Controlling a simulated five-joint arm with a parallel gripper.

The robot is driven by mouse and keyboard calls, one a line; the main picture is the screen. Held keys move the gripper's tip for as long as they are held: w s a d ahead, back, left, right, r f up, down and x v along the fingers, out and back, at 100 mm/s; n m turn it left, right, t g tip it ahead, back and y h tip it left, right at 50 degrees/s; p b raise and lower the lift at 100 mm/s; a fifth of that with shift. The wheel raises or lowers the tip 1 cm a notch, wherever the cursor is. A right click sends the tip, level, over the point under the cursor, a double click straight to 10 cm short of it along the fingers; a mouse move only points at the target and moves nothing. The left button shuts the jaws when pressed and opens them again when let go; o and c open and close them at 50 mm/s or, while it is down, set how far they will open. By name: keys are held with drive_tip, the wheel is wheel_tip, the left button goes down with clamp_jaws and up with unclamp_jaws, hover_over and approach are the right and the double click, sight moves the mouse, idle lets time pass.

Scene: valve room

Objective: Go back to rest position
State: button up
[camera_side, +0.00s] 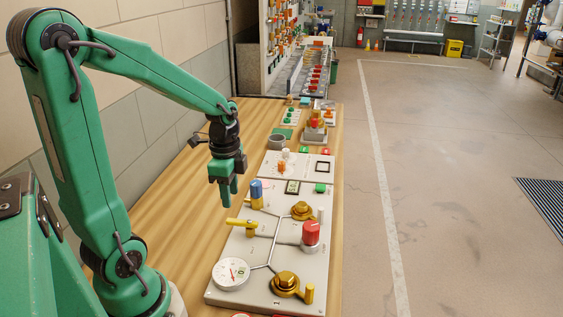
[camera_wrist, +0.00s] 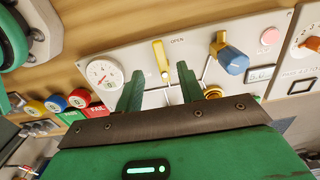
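My gripper (camera_side: 227,195) hangs from the green arm, fingers pointing down, above the wooden table (camera_side: 165,205) and left of the pale valve panel (camera_side: 310,272) in the side view. In the wrist view its two fingers (camera_wrist: 160,70) stand apart with nothing between them. Behind them show the yellow lever (camera_wrist: 161,57) and the panel's pressure gauge (camera_wrist: 104,74). The gripper touches nothing that I can see.
The panel carries a blue-handled valve (camera_side: 256,190), a red knob (camera_side: 311,233) and brass valves (camera_side: 285,282). A second panel (camera_side: 270,168) lies behind. Red, yellow and blue buttons (camera_wrist: 57,104) show in the wrist view. The floor (camera_side: 450,200) at right is open.

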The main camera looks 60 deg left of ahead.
drive_tip(key=shift+r, duration=0.25)
drive_tip(key=shift+d, duration=0.1)
drive_tip(key=s+d+r+n+t, duration=0.5)
drive_tip(key=d+r+n, duration=0.4)
drive_tip(key=d+r, duration=0.1)
drive_tip(key=shift+d+r+t, duration=0.25)
drive_tip(key=shift+d+t, duration=0.05)
drive_tip(key=shift+d, duration=0.1)
idle(1.1)
